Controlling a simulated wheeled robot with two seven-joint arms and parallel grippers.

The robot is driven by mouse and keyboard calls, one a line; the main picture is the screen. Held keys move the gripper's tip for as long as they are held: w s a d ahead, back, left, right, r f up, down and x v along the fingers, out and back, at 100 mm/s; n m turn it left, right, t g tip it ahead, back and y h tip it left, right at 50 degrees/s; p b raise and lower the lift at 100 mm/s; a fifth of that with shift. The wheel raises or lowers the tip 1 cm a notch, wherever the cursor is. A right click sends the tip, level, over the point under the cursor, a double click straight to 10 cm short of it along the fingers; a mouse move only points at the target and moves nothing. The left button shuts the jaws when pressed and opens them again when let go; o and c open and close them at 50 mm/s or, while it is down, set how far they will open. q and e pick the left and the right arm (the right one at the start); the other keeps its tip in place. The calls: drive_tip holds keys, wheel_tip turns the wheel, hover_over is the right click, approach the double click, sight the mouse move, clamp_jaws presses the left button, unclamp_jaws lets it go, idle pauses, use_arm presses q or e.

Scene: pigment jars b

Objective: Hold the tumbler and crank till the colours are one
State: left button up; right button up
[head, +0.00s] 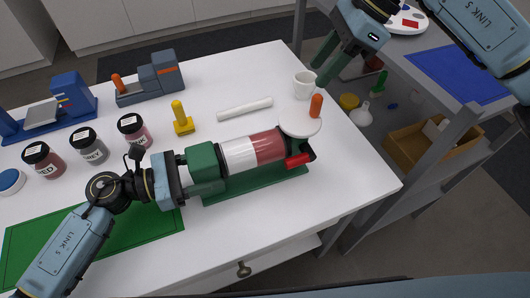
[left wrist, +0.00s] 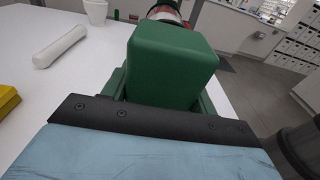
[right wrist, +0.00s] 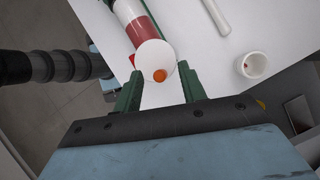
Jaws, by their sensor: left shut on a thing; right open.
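The tumbler (head: 239,156) lies sideways on a green base (head: 255,183), its drum split into a white part and a red part. A green block (head: 202,158) is at its left end. A white crank disc (head: 300,122) with an orange knob (head: 316,105) is at its right end. My left gripper (head: 196,172) is shut on the green block, which fills the left wrist view (left wrist: 170,60). My right gripper (head: 320,74) is open and empty above the crank; in the right wrist view the orange knob (right wrist: 160,75) appears between its fingertips.
Lidded pigment jars (head: 88,147) stand at the left. A yellow piece (head: 182,118), a white rod (head: 245,108) and a white cup (head: 304,84) are behind the tumbler. Grey (head: 150,80) and blue (head: 70,97) devices stand at the back. The table's right edge lies beyond the crank.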

sight(321, 96)
drive_tip(key=shift+s+a+f+n+h, duration=0.25)
drive_tip(key=shift+s+f+n+h, duration=0.15)
drive_tip(key=shift+s+h, duration=0.1)
drive_tip(key=shift+f, duration=3.6)
drive_tip(key=shift+c, duration=0.3)
